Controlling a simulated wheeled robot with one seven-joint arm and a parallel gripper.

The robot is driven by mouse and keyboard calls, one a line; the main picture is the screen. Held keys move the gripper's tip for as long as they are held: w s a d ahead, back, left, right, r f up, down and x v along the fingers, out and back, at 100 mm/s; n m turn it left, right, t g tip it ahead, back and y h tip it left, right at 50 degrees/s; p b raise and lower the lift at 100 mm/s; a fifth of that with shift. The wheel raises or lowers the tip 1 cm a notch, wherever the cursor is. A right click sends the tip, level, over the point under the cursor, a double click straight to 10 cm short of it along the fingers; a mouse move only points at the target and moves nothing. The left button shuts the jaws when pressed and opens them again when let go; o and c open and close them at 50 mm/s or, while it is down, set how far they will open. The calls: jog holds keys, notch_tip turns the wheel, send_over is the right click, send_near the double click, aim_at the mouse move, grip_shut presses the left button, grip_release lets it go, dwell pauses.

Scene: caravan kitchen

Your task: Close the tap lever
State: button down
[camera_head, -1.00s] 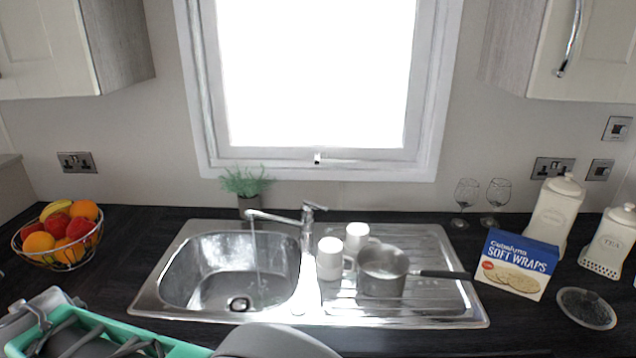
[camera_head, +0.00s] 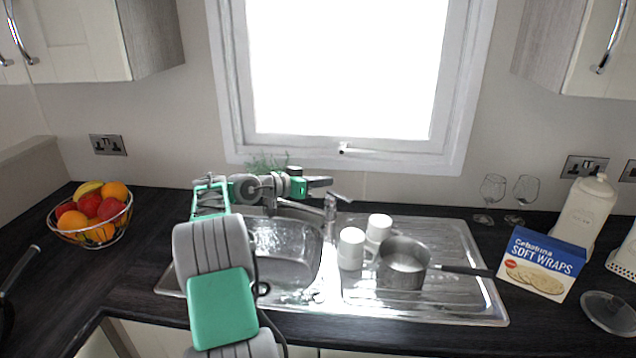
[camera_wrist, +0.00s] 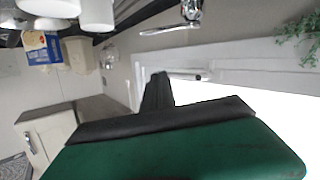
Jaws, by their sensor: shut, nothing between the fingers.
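The chrome tap (camera_head: 330,218) stands at the back of the sink (camera_head: 345,300). Its lever (camera_head: 341,197) is a small bar on top of the tap body. The tap lever also shows at the top of the wrist view (camera_wrist: 165,30). My gripper (camera_head: 328,182) is shut and empty, pointing right, close behind and above the lever in the head view. In the wrist view, the dark fingers (camera_wrist: 157,92) are together, with a gap between them and the lever. My arm hides part of the basin and plant, and I cannot tell whether water is running.
Two white mugs (camera_head: 351,249) and a saucepan (camera_head: 403,264) stand on the drainer, right of the tap. The window (camera_head: 340,157) and wall are close behind. A fruit bowl (camera_head: 92,212) is at left; a wraps box (camera_head: 541,264) and glasses (camera_head: 491,192) are at right.

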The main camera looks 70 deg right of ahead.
jog(key=p, duration=0.2)
send_over(339, 195)
jog(key=a, duration=0.3)
jog(key=f, duration=0.5)
jog(key=shift+s+f, duration=0.15)
jog(key=shift+s, duration=0.2)
jog(key=shift+f, duration=0.1)
